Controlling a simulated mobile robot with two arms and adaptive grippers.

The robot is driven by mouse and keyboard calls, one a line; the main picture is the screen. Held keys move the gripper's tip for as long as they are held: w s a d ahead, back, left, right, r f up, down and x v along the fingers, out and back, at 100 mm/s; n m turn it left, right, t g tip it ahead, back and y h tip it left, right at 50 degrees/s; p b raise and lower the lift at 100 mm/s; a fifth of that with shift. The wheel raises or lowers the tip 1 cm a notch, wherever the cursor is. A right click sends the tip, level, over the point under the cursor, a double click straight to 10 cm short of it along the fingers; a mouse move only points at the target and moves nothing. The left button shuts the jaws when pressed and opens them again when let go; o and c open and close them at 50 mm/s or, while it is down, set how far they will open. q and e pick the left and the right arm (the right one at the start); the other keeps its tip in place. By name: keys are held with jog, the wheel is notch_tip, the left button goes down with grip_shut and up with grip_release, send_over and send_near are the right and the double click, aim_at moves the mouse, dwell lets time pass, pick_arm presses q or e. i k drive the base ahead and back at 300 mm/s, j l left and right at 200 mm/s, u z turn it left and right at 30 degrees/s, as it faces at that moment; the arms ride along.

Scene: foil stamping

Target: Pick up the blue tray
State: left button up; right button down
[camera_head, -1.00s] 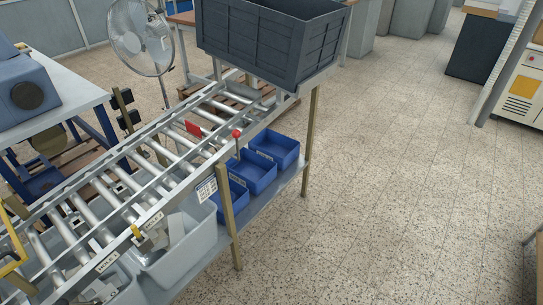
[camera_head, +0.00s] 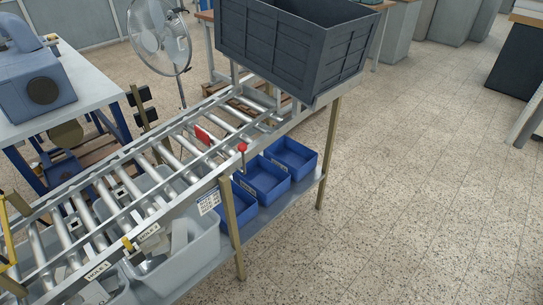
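Three blue trays stand in a row on the lower shelf under the roller conveyor. The far blue tray (camera_head: 292,160) is at the right end and shows most openly. The middle blue tray (camera_head: 264,181) sits beside it. The near blue tray (camera_head: 242,208) is partly hidden by a conveyor leg. They look empty, as far as I can see inside. Neither of my grippers is in the head view.
The roller conveyor (camera_head: 146,189) runs above the shelf (camera_head: 262,223), with a large dark crate (camera_head: 290,45) at its far end. Grey bins (camera_head: 178,245) stand under its near part. A fan (camera_head: 160,38) stands behind. The speckled floor (camera_head: 410,190) on the right is clear.

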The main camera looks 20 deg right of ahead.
aim_at(295, 158)
jog(key=i+l+u, duration=0.1)
jog(key=l, duration=0.4)
jog(key=i+l+u, duration=0.1)
jog(key=l, duration=0.35)
jog(key=i+l+u, duration=0.1)
jog(key=i+l, duration=0.15)
jog(key=l, duration=0.25)
jog(key=i+l+u, duration=0.1)
jog(key=l, duration=0.45)
jog(key=i+l+u, duration=0.1)
jog(key=l, duration=0.4)
